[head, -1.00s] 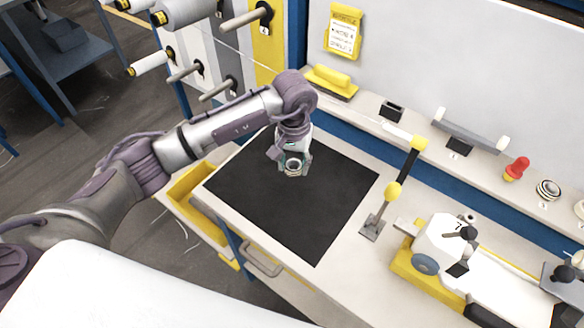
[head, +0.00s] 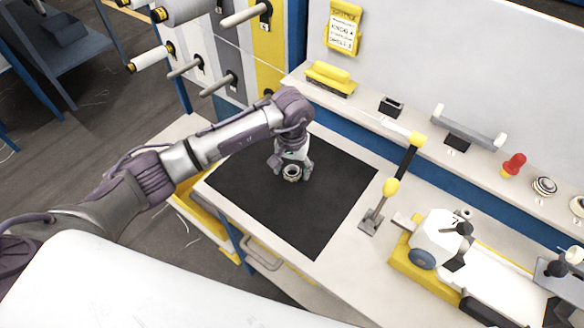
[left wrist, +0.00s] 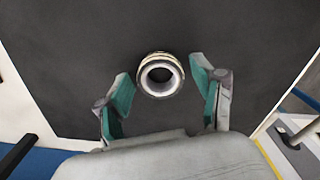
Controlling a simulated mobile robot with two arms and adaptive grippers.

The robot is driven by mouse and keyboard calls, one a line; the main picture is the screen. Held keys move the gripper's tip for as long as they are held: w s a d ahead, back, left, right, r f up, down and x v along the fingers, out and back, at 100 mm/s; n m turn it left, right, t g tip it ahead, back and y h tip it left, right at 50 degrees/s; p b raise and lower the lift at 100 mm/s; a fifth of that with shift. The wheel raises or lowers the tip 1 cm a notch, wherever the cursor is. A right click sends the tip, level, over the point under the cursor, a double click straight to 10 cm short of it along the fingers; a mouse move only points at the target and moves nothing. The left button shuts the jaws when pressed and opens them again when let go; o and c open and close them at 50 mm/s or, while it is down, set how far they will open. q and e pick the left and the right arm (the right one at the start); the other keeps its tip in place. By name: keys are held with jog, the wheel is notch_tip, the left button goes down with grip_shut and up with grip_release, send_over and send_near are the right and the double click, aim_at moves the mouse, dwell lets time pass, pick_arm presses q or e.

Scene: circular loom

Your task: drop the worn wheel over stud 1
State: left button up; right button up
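The likely worn wheel is a pale ring with a dark hole and metallic rim (head: 291,173). It is at the black mat (head: 275,215), and it also shows in the left wrist view (left wrist: 160,88). My left gripper (head: 292,167) is just above and behind it, pointing down. In the left wrist view the two green-padded fingers (left wrist: 162,95) stand apart on either side of the ring, with gaps to it. I cannot tell whether the ring touches the mat. I cannot identify stud 1 with certainty. My right gripper is out of view.
A lever with yellow ends (head: 404,168) stands on the bench right of the mat. A white-and-yellow machine (head: 437,238) is farther right. The back shelf holds a red knob (head: 514,164) and another ring (head: 544,186). Pegs (head: 218,84) stick out at upper left. The mat's front is clear.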

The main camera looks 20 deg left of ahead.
pick_arm(q)
jog(key=shift+r, duration=0.4)
notch_tip(320, 180, up, 12)
jog(key=b, duration=0.3)
jog(key=shift+f, duration=0.25)
